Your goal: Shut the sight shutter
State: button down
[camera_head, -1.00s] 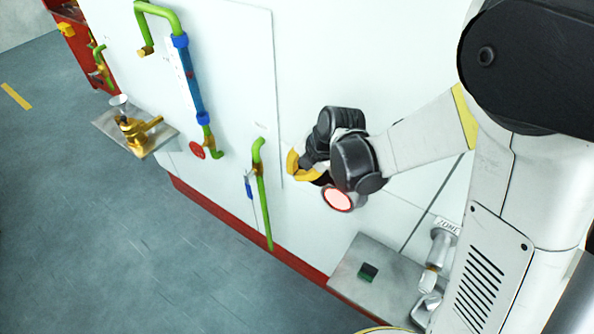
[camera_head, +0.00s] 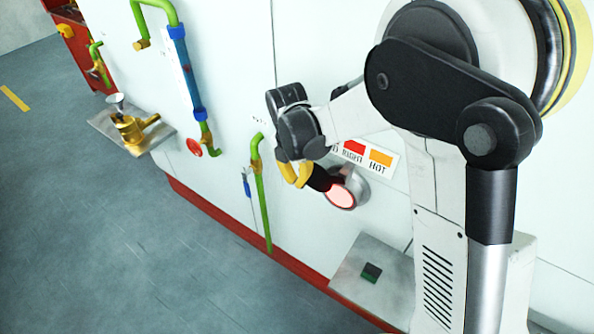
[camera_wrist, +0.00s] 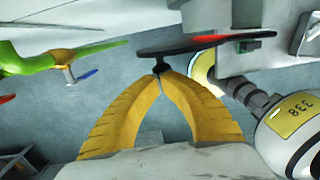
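The sight is a round port (camera_head: 341,194) with a pink-red glowing face and a grey rim on the white wall panel. A black shutter plate (camera_head: 318,179) is at its upper left; the glowing face is largely uncovered. In the wrist view the shutter (camera_wrist: 185,45) shows nearly edge-on as a thin dark disc, with a dark knob beneath it. My gripper (camera_head: 295,174) is at the plate's left side. In the wrist view its yellow fingers (camera_wrist: 160,75) come together at the tips around the knob. The far side of the plate is hidden.
A label strip (camera_head: 367,156) with red and orange fields is above the sight. A grey shelf (camera_head: 385,290) with a small dark block (camera_head: 371,272) is below. Green pipes (camera_head: 262,190) run down the wall to the left. A brass fitting (camera_head: 132,130) stands on a shelf farther left.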

jog(key=s+d+f+b, duration=0.4)
jog(key=d+f+b, duration=0.2)
jog(key=f+b, duration=0.1)
jog(key=shift+s+f+b, duration=0.4)
jog(key=shift+f, duration=0.15)
jog(key=shift+d, duration=0.1)
dwell(0.6)
jog(key=w+a+r+p, duration=0.2)
jog(key=w+a+r, duration=0.4)
jog(key=a, duration=0.4)
jog(key=shift+w+a+r+p, duration=0.2)
jog(key=shift+w+a+p, duration=0.15)
jog(key=shift+w, duration=0.2)
jog(key=s+d+r+m, duration=0.1)
jog(key=d+m, duration=0.1)
jog(key=d+r+m+t+b, duration=0.1)
jog(key=s+d+r+m+b, duration=0.1)
jog(key=d+r+m, duration=0.1)
jog(key=shift+s+d+m+y, duration=0.3)
jog(key=shift+d, duration=0.05)
jog(key=s+d+m+t+b, duration=0.5)
jog(key=s+d+m, duration=0.9)
jog(key=m, duration=0.8)
jog(key=shift+s+d+m+t+b, duration=0.35)
jog(key=shift+s+b, duration=0.35)
jog(key=shift+s, duration=0.5)
